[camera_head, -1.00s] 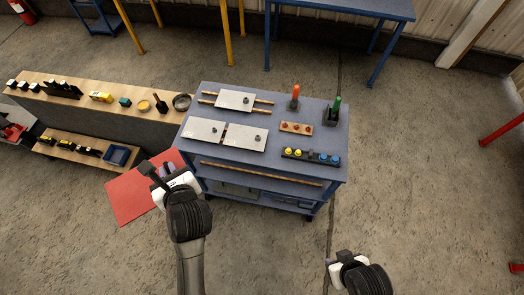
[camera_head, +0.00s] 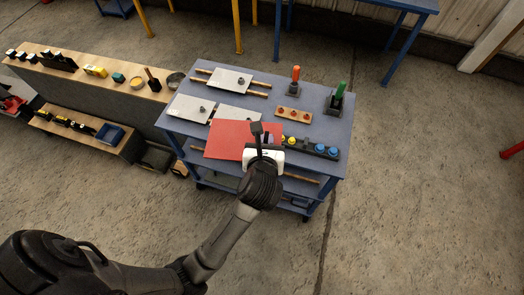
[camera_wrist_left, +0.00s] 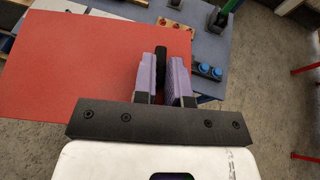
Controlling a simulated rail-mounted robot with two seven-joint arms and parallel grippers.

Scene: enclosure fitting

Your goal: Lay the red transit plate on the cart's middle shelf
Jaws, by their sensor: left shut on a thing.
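The red transit plate (camera_head: 228,138) is flat and square-edged. My left gripper (camera_head: 264,142) is shut on its right part and holds it in front of the cart's near side, overlapping the cart top in the picture. In the left wrist view the plate (camera_wrist_left: 75,70) spreads to the left of the lilac finger pads (camera_wrist_left: 162,80), with a dark upright piece between them. The blue cart (camera_head: 340,165) has a middle shelf (camera_head: 312,186) with a wooden rod along its front; the plate and gripper hide much of it. My right gripper is out of view.
The cart top carries grey plates (camera_head: 230,80), an orange-handled tool (camera_head: 295,76), a green-handled tool (camera_head: 339,94), a red-button block (camera_head: 293,115) and a blue-and-yellow button strip (camera_head: 320,149). A wooden bench (camera_head: 110,77) stands left. Floor to the right is clear.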

